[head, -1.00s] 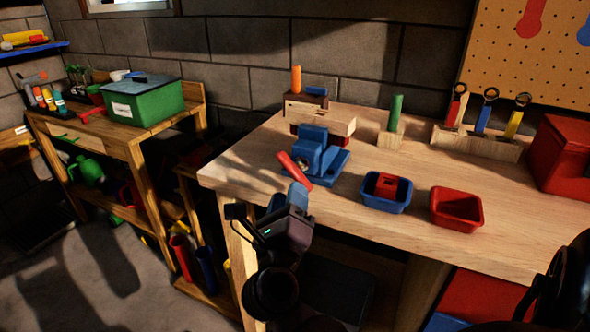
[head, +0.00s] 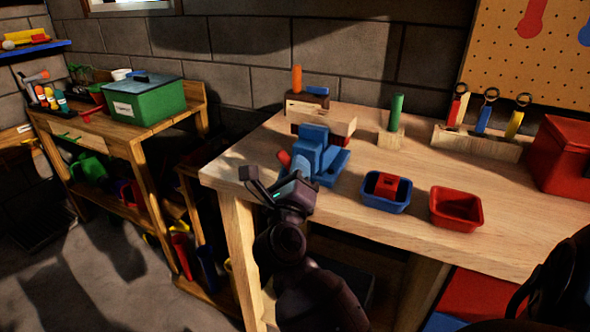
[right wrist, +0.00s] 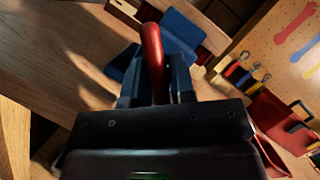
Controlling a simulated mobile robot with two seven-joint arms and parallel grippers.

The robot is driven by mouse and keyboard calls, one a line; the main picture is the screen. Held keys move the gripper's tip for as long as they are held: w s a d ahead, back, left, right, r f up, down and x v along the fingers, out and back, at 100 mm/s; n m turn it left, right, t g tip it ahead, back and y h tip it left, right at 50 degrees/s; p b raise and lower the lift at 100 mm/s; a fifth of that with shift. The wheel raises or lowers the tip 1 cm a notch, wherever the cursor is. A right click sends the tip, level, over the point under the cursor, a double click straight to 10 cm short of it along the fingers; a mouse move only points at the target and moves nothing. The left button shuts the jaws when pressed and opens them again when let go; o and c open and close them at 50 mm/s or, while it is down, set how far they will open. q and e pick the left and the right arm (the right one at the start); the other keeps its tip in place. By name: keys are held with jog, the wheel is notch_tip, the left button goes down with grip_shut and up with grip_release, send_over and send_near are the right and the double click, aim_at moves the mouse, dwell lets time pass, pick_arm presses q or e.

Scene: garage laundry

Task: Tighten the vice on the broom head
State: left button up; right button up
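The blue vice (head: 312,150) stands near the left end of the workbench. A pale wooden block, which looks like the broom head (head: 335,120), sits at its far side; whether the jaws touch it is hidden. The red vice handle (head: 284,158) slants at the near side, mostly hidden behind my gripper in the head view. My right gripper (head: 297,172) is at the handle. In the right wrist view, the red handle (right wrist: 152,55) stands between the two blue fingers (right wrist: 156,92), which lie close against both sides. My left gripper is not in view.
A blue bin (head: 373,203) with a red block and an empty red bin (head: 456,209) stand right of the vice. A green peg in a wooden block (head: 396,118), a tool rack (head: 475,143) and a red box (head: 565,160) stand farther back. The front left bench top is clear.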

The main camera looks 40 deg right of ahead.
grip_shut()
jog(key=shift+f+m+g+h+b, duration=0.15)
jog(key=shift+m+g+h+b, duration=0.2)
jog(key=shift+m, duration=0.25)
jog(key=shift+f+m+h+b, duration=0.1)
jog(key=shift+m+h+b, duration=0.2)
jog(key=shift+m, duration=0.5)
jog(key=m+g+h+b, duration=0.1)
jog(key=m, duration=0.2)
jog(key=shift+m, duration=0.3)
jog(key=shift+m+g+h+b, duration=0.35)
jog(key=shift+m+g+b, duration=0.15)
jog(key=shift+m, duration=0.3)
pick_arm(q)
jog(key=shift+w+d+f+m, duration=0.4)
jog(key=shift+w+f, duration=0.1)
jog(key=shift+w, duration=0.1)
pick_arm(e)
jog(key=shift+r, duration=0.2)
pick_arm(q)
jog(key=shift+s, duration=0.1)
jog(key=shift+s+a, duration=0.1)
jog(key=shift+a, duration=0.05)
pick_arm(e)
jog(key=shift+o, duration=2.2)
grip_release()
